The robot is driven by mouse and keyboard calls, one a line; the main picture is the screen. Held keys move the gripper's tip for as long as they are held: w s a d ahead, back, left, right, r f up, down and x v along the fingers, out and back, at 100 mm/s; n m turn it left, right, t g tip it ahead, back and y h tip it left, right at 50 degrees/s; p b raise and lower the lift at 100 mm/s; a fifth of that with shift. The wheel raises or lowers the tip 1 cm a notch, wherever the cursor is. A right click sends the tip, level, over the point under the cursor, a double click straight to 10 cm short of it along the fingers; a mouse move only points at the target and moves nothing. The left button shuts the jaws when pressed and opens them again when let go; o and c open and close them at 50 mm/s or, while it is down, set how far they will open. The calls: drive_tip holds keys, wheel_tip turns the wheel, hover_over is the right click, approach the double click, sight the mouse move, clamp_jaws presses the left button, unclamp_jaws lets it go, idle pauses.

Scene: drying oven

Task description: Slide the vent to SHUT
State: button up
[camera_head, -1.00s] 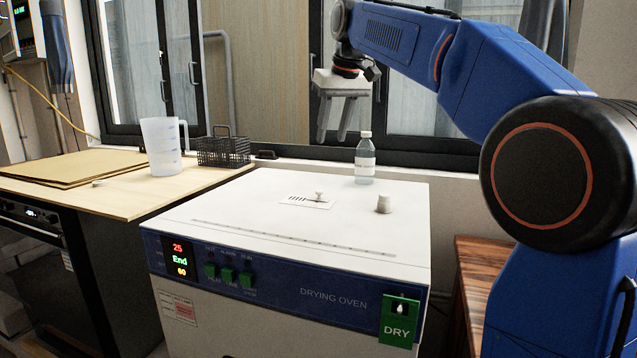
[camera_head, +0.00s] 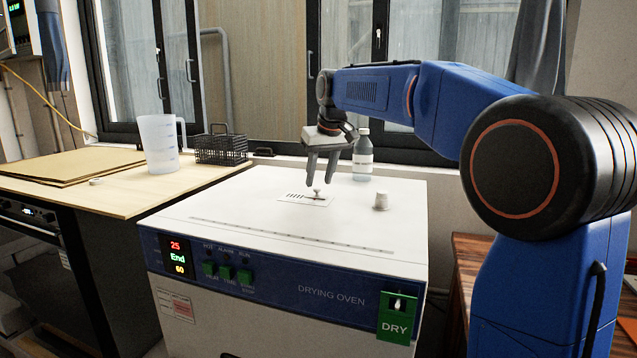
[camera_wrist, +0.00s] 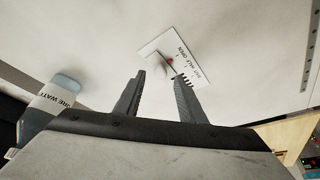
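The vent plate (camera_head: 292,199) is a small white label with dark slots on top of the drying oven (camera_head: 237,228). Its small pale knob (camera_head: 317,192) stands at the plate's right part in the head view. My gripper (camera_head: 320,184) points down just above and behind the knob. In the wrist view its two fingers (camera_wrist: 157,74) are apart with nothing between them. I cannot tell whether a finger touches the knob.
A labelled bottle (camera_head: 362,158) stands behind the vent, close to my gripper; it also shows in the wrist view (camera_wrist: 58,97). A jug (camera_head: 159,144) and black wire basket (camera_head: 221,147) are on the left bench. The oven top's left side is clear.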

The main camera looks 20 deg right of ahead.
drive_tip(key=shift+x, duration=1.1)
clamp_jaws()
drive_tip(key=shift+w+a+r, duration=0.1)
drive_tip(key=shift+w+a, duration=0.5)
drive_tip(key=shift+a, duration=0.3)
drive_tip(key=shift+w+a, duration=0.55)
drive_tip(key=shift+a, duration=0.3)
drive_tip(key=shift+w+a, duration=0.6)
drive_tip(key=shift+a, duration=0.3)
unclamp_jaws()
drive_tip(key=shift+a, duration=0.15)
drive_tip(key=v, duration=1.7)
